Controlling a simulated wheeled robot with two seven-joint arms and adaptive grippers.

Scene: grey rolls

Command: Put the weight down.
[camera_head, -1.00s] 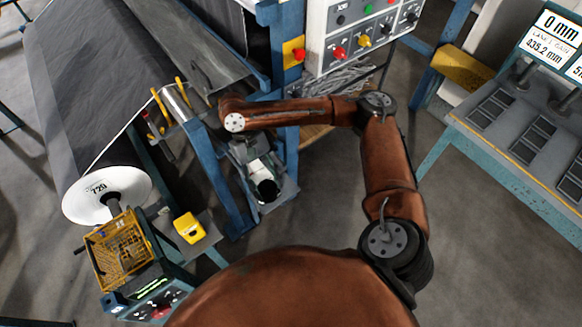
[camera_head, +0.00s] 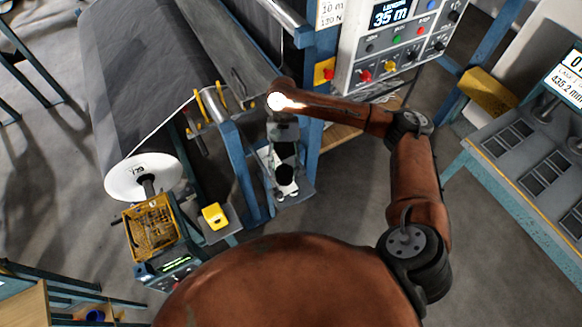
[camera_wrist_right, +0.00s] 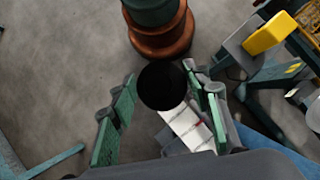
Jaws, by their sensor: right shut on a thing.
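The weight appears to be the black, round-ended thing (camera_head: 285,174) below my right wrist in the head view, with white parts around it. In the right wrist view its dark round end (camera_wrist_right: 162,86) lies between the green-padded fingers of my right gripper (camera_wrist_right: 160,112). The right gripper is shut on it. In the head view the right gripper (camera_head: 284,150) points down, mostly hidden by my wrist. A grey-blue plate (camera_head: 297,194) lies below the weight; I cannot tell whether they touch. My left gripper is not in view.
Blue frame posts (camera_head: 243,170) stand close to the left of the right gripper. A control panel (camera_head: 400,45) stands behind it. A yellow block (camera_head: 214,216), a yellow basket (camera_head: 150,228) and a grey roll (camera_head: 135,90) are to the left.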

